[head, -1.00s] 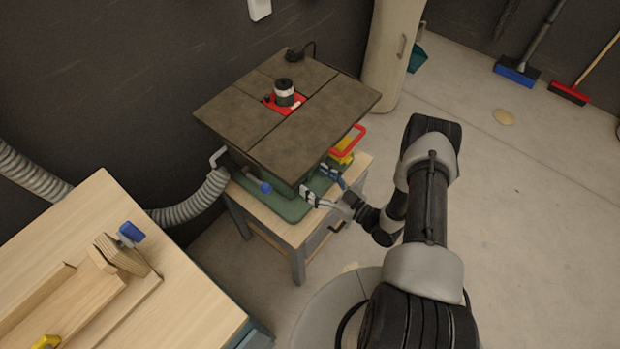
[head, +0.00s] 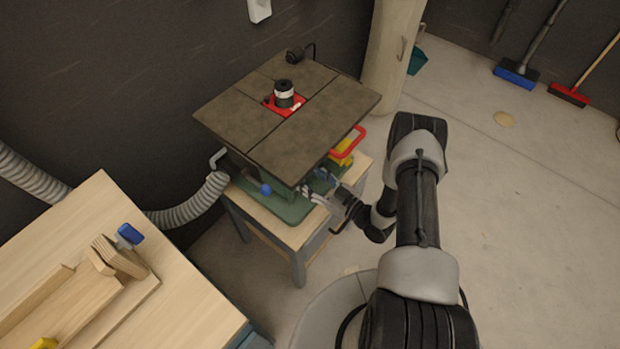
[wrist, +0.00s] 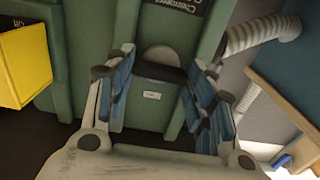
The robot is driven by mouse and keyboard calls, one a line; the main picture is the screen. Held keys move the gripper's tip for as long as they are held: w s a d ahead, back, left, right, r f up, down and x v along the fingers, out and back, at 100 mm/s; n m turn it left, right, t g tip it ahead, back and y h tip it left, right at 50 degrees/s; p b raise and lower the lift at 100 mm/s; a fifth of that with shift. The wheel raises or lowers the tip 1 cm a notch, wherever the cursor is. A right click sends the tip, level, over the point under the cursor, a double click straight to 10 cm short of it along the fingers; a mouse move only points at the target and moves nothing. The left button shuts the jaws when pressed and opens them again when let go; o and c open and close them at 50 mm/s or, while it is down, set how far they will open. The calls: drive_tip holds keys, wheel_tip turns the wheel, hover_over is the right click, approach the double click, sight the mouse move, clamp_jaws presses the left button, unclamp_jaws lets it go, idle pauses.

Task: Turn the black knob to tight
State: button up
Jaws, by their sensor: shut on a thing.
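The black knob (wrist: 158,72) shows in the wrist view on the green front of the machine, below a grey rounded part. In the head view my gripper (head: 314,184) is at the machine's front, under the table's near right edge. The knob is hidden there by the fingers and the table top. I cannot read any tight marking or the knob's turn angle.
The dark machine table (head: 235,125) overhangs my gripper. A red handle with a yellow part (head: 345,150) is close to its right, and a blue knob (head: 266,189) to its left. A grey hose (head: 195,205) and a wooden workbench (head: 190,290) are at left.

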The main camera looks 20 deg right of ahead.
drive_tip(key=c, duration=0.3)
drive_tip(key=shift+c, duration=0.2)
drive_tip(key=shift+n, duration=0.4)
drive_tip(key=n, duration=1.6)
drive_tip(key=shift+n, duration=0.7)
drive_tip(key=o, duration=1.1)
drive_tip(key=shift+c, duration=0.2)
